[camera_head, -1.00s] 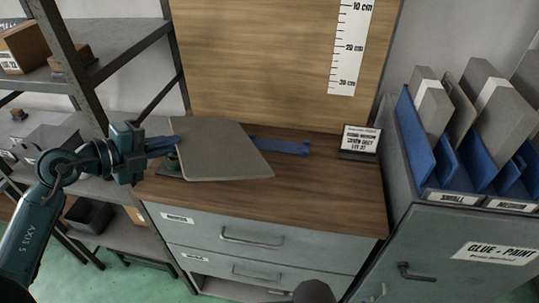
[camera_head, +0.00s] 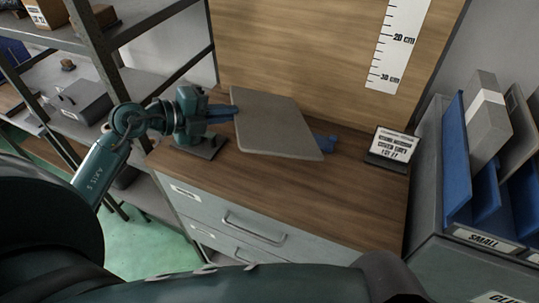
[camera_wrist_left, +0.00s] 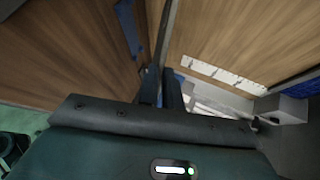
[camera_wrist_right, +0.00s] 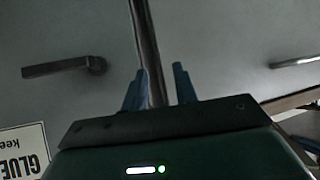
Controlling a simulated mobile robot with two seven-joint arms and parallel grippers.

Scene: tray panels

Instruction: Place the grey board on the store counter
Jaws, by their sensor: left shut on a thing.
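The grey board (camera_head: 275,122) is a thin flat panel. My left gripper (camera_head: 232,113) is shut on its left edge and holds it out over the wooden store counter (camera_head: 310,195). The board looks slightly tilted; I cannot tell whether it touches the counter. In the left wrist view the board (camera_wrist_left: 166,35) shows nearly edge-on between the blue fingers. My right gripper (camera_wrist_right: 160,85) shows only in its wrist view. Its fingers are apart, with a metal bar or edge between them, nearer the left finger.
A blue piece (camera_head: 326,143) lies on the counter, partly hidden by the board. A sign (camera_head: 391,148) stands at the counter's right. A wooden back panel (camera_head: 300,45) with a ruler rises behind. A rack of panels (camera_head: 480,140) is right, shelving (camera_head: 110,65) left. The counter's front right is bare.

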